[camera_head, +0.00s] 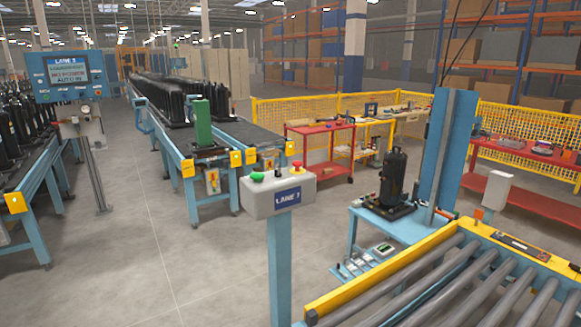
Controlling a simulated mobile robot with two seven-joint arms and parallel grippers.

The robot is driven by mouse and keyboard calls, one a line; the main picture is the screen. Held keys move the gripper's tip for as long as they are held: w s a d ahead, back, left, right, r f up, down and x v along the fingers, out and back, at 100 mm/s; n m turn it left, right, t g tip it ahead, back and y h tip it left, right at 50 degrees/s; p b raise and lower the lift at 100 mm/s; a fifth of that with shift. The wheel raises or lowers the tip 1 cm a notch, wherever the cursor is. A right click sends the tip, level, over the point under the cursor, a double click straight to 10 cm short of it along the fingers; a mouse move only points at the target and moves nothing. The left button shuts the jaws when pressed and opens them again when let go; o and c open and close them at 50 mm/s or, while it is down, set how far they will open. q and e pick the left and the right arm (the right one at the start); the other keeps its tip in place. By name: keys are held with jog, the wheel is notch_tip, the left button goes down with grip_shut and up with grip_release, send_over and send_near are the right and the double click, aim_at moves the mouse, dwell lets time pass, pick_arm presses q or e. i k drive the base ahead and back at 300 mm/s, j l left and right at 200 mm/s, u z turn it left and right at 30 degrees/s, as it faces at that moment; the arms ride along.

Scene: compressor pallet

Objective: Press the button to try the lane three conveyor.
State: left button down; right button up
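A grey control box (278,193) stands on a blue post (280,268) in the middle of the head view. Its blue label reads "LANE 3", though the last digit is small. A green button (257,177) is on its top at the left, and a red button (297,165) on a yellow base is at the right. A small dark knob sits between them. Behind the box, a blue-framed conveyor (232,134) carries a row of black compressors (180,100) and a green block (203,124). Neither of my grippers is in view.
A yellow-edged roller conveyor (400,268) fills the lower right. A blue stand (400,226) holds a black compressor (393,180). A blue screen panel (68,76) stands at the left. Red carts and yellow fencing are behind. The grey floor (150,260) left of the post is clear.

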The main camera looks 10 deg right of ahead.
aim_at(257, 177)
jog(key=i+j+z, duration=0.2)
jog(key=z, duration=0.15)
jog(key=i+j+z, duration=0.5)
jog(key=z, duration=0.15)
jog(key=i+j+z, duration=0.15)
jog(key=j, duration=0.2)
jog(key=i+j+z, duration=0.15)
jog(key=j, duration=0.25)
jog(key=i+j+z, duration=0.2)
jog(key=j, duration=0.2)
jog(key=k+l, duration=0.05)
jog(key=k, duration=0.05)
